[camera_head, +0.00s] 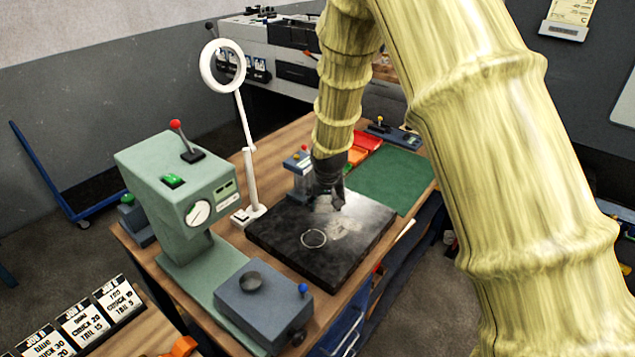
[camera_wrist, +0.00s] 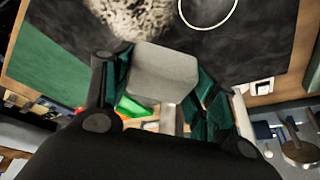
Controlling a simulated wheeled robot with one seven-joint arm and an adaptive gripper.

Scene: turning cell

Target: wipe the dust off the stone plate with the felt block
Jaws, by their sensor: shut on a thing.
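The black stone plate (camera_head: 290,247) lies on the wooden bench in the head view; it also shows in the wrist view (camera_wrist: 265,45). Pale dust (camera_head: 343,226) lies in a patch on it, and the same patch shows at the top of the wrist view (camera_wrist: 140,15). A thin white ring (camera_head: 313,238) is on the plate beside the dust. My gripper (camera_head: 328,200) is over the plate's far part in the head view. In the wrist view its fingers (camera_wrist: 163,85) are shut on the light grey felt block (camera_wrist: 166,72). Whether the block touches the plate I cannot tell.
A green machine (camera_head: 180,185) with a dial and a blue-grey box (camera_head: 262,300) stand left of the plate. A white ring lamp (camera_head: 247,150) rises behind it. A green mat (camera_head: 390,178) and red trays (camera_head: 368,140) lie beyond. My arm crosses the right side.

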